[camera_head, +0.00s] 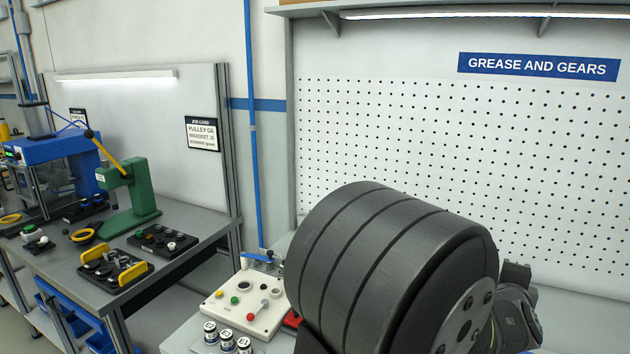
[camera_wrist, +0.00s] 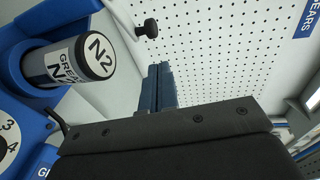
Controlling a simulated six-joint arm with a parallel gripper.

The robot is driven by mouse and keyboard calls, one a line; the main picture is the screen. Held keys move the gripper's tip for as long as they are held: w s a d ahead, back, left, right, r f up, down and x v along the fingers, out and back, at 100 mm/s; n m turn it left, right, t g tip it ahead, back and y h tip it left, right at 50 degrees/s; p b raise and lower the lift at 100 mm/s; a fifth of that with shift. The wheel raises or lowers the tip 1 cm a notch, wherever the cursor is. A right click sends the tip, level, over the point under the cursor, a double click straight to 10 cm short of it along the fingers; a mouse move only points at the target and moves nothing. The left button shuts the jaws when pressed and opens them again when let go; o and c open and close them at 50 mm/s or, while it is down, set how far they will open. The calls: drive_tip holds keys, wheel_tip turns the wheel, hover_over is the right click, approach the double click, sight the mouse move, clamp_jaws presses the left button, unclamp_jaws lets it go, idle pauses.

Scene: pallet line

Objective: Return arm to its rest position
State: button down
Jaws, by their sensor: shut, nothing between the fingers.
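In the wrist view my gripper (camera_wrist: 159,72) shows as two dark blue-grey fingers side by side beyond the black gripper body. They are shut with nothing between them. The fingers point toward the white pegboard (camera_wrist: 200,50) and hold no object. In the head view a large dark cylindrical part of my arm fills the lower middle and right. My gripper cannot be made out there.
In the wrist view a grease canister marked N2 (camera_wrist: 68,60) sits in a blue holder (camera_wrist: 50,18) left of the fingers. A black knob (camera_wrist: 148,28) is above them. The head view shows a white control box (camera_head: 245,301), several small canisters (camera_head: 227,341), and a left bench with a green press (camera_head: 128,190).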

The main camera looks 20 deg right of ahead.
drive_tip(key=shift+w+a+f, duration=0.2)
drive_tip(key=shift+w+a, duration=0.1)
drive_tip(key=shift+w, duration=0.35)
drive_tip(key=shift+w+a+f, duration=0.15)
drive_tip(key=shift+w+a, duration=0.1)
drive_tip(key=shift+w, duration=0.35)
drive_tip(key=shift+m+g+h, duration=0.3)
drive_tip(key=shift+g, duration=0.1)
drive_tip(key=shift+a+m+g+h, duration=0.7)
drive_tip(key=shift+m+g, duration=0.3)
drive_tip(key=shift+g, duration=0.1)
drive_tip(key=shift+w+a+m+g+h, duration=0.1)
drive_tip(key=shift+a+m+g+h, duration=0.3)
drive_tip(key=shift+m+g, duration=0.55)
drive_tip(key=shift+w+a+m+g+h, duration=0.1)
drive_tip(key=shift+a+m+g+h, duration=0.2)
drive_tip(key=shift+a+m+g, duration=0.6)
drive_tip(key=shift+d+n+g, duration=0.25)
drive_tip(key=shift+d, duration=0.15)
